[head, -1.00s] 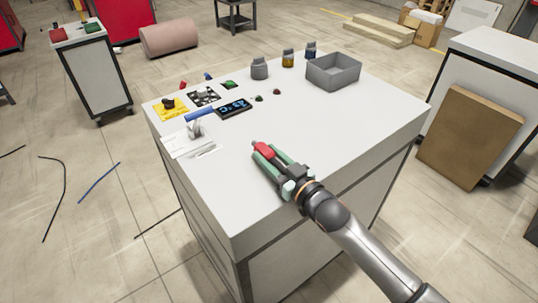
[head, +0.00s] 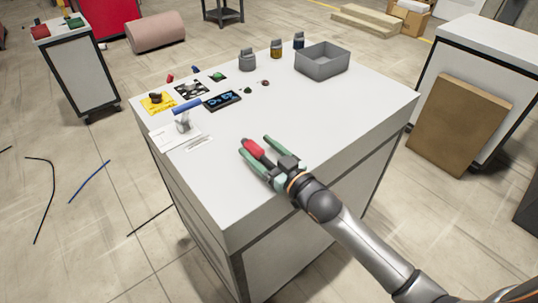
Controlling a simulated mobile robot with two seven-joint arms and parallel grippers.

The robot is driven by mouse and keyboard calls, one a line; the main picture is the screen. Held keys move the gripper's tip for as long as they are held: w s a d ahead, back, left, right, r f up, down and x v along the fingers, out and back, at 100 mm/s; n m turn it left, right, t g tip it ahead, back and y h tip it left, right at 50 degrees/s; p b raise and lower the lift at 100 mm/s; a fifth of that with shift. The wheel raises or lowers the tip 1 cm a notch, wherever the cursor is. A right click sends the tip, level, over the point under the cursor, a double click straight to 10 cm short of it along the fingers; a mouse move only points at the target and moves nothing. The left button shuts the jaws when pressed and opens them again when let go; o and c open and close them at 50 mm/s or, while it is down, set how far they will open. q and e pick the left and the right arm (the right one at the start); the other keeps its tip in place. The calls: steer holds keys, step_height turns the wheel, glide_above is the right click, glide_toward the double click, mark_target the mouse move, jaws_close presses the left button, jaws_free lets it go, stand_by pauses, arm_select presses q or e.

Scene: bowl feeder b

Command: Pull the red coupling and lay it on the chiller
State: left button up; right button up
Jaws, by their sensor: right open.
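The red coupling (head: 254,149) is between the fingers of my right gripper (head: 257,147), just over or on the white top of the chiller (head: 330,115). Whether the near finger touches the coupling I cannot tell. My left gripper is not in view.
A grey open bin (head: 322,60) and several small jars stand at the back of the chiller top. A display (head: 222,100), a blue-handled valve (head: 185,112) and a yellow plate (head: 158,103) with a black knob are at the left. The top around the gripper is clear.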

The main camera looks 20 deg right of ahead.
steer(key=v, duration=1.2)
steer(key=shift+s+b, duration=0.15)
steer(key=shift+b, duration=0.15)
steer(key=shift+d, duration=0.1)
